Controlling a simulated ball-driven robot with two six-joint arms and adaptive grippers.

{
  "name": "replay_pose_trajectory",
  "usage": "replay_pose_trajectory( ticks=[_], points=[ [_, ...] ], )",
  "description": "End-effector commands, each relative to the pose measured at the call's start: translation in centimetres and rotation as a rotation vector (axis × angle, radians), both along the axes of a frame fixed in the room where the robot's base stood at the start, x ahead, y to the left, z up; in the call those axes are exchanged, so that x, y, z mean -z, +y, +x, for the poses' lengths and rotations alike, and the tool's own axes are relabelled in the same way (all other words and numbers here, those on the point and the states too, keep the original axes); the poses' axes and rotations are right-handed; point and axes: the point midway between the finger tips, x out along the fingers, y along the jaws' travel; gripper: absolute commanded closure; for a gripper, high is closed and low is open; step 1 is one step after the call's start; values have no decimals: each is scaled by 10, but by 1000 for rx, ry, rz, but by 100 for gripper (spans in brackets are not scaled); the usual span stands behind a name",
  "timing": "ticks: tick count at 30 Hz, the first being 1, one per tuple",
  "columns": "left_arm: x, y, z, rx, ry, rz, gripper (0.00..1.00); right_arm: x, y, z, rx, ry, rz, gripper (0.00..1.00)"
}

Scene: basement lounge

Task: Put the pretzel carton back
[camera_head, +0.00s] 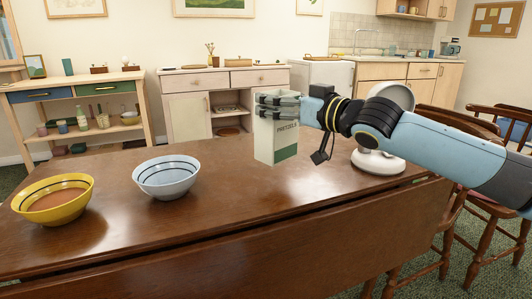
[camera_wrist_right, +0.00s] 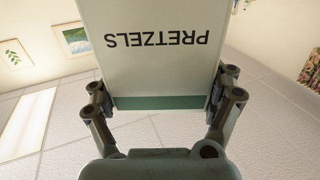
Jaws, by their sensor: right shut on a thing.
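The pretzel carton (camera_head: 286,143) is a white box with a green band near its base and the word PRETZELS on its side. My right gripper (camera_head: 278,104) is shut on its upper part and holds it roughly upright at the far side of the wooden table. I cannot tell whether its base touches the table. In the right wrist view the carton (camera_wrist_right: 165,62) fills the space between the fingers of my right gripper (camera_wrist_right: 163,98), with its lettering upside down. My left gripper is not in view.
On the table (camera_head: 240,215) stand a yellow bowl (camera_head: 52,212) and a light blue bowl (camera_head: 166,186). A white-based object (camera_head: 378,163) stands behind my right arm, partly hidden. A shelf unit (camera_head: 30,98) and a cabinet (camera_head: 187,106) stand by the back wall. Chairs (camera_head: 490,215) are at the right.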

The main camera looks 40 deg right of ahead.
Motion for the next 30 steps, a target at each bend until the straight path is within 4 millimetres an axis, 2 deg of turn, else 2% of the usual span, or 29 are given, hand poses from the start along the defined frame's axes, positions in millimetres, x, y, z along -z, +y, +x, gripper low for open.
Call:
replay_pose_trajectory(
  ticks=[1, 3, 6, 11, 17, 29, 30],
  points=[
    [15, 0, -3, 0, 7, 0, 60, 13, 6, 3, -5, 3, 4, 70],
    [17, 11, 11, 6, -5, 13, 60, 17, 15, 8, 0, 0, 5, 70],
    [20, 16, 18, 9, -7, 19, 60, 18, 22, 11, -1, 0, 2, 70],
    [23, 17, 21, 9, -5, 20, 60, 25, 25, 12, -2, 2, 0, 70],
    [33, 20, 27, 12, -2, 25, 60, 57, 24, 12, -1, 4, -2, 70],
    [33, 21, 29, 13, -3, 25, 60, 60, 24, 12, -1, 0, -1, 70],
    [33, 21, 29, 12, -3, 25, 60, 59, 24, 12, -1, 1, -1, 12]
  ],
)
